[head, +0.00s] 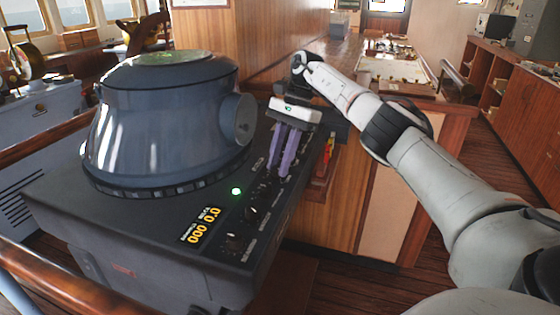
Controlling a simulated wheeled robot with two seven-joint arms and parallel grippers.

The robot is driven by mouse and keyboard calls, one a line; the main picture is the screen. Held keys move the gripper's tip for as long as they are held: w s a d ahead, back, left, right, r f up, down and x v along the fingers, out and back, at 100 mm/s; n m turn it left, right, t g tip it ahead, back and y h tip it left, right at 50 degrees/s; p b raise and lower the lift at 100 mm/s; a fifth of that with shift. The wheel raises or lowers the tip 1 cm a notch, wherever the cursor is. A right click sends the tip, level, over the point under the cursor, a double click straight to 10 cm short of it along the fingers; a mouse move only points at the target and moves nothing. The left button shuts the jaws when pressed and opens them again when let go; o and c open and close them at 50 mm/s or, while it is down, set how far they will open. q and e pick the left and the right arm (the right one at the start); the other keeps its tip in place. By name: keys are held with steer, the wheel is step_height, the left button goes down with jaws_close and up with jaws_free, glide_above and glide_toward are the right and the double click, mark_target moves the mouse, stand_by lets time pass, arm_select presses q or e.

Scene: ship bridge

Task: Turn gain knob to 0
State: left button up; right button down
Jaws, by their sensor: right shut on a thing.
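A dark radar console (130,240) fills the left and middle of the head view, with a large blue-grey hooded viewer (160,120) on top. A row of small black knobs runs along the console's right side; two near knobs (251,213) (233,241) show clearly. I cannot read which label says gain. My right gripper (278,172) points down at the far part of this row, its purple fingers closed on a small knob they largely hide. My left gripper is not in view.
A green lamp (236,191) and a yellow numeric display (201,225) sit on the console's near panel. A wooden rail (70,290) runs along the lower left. A wood-panelled chart table (400,70) stands behind my right arm. Open wooden floor lies at the right.

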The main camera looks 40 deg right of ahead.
steer(key=shift+n, duration=0.4)
steer(key=c, duration=1.5)
jaws_free()
